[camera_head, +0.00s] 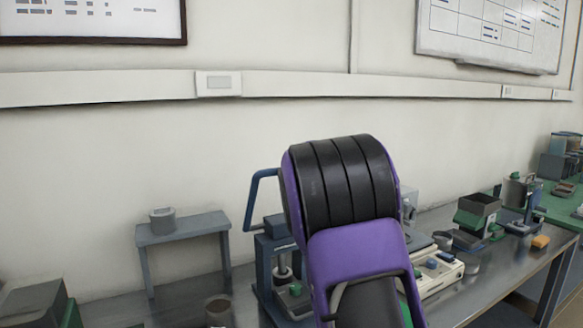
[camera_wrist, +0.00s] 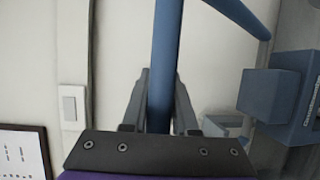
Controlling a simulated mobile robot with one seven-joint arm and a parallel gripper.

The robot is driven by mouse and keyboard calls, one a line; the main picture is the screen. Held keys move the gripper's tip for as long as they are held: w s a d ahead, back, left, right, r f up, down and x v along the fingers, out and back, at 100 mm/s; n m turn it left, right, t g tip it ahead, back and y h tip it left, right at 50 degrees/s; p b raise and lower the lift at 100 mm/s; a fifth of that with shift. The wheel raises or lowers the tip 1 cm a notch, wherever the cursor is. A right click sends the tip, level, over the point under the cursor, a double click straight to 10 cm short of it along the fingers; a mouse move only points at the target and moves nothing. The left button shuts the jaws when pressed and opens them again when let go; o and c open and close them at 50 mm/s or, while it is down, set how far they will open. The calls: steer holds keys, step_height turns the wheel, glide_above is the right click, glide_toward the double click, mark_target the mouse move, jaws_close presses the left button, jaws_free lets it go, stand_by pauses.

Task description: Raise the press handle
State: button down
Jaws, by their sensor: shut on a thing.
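The blue press (camera_head: 266,262) stands on the bench, left of my purple and black arm, which covers part of it. Its bent blue handle (camera_head: 255,198) rises above the press body, with its top bar running right until it goes behind my arm. In the wrist view the handle bar (camera_wrist: 167,45) runs between the two grey fingers of my gripper (camera_wrist: 160,88), which are shut on it. A second bar of the handle slants off at the upper right. A blue block of the press (camera_wrist: 268,95) shows at the right. My fingers are hidden in the head view.
A small grey stand (camera_head: 183,230) with a grey pot on top is left of the press. A dark cup (camera_head: 218,310) stands in front. A cream device (camera_head: 438,272) and a dark open box (camera_head: 478,212) are right of my arm. The wall is close behind.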

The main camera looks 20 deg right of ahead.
steer(key=shift+a+f, duration=0.2)
steer(key=shift+f, duration=0.55)
steer(key=c, duration=0.7)
jaws_free()
steer(key=shift+w+f, duration=0.1)
steer(key=shift+w, duration=0.15)
steer(key=shift+c, duration=0.2)
steer(key=shift+o, duration=0.3)
steer(key=shift+d+r, duration=0.1)
steer(key=shift+r, duration=0.25)
steer(key=v, duration=1.7)
steer(key=shift+s+b, duration=0.25)
steer(key=shift+b, duration=0.05)
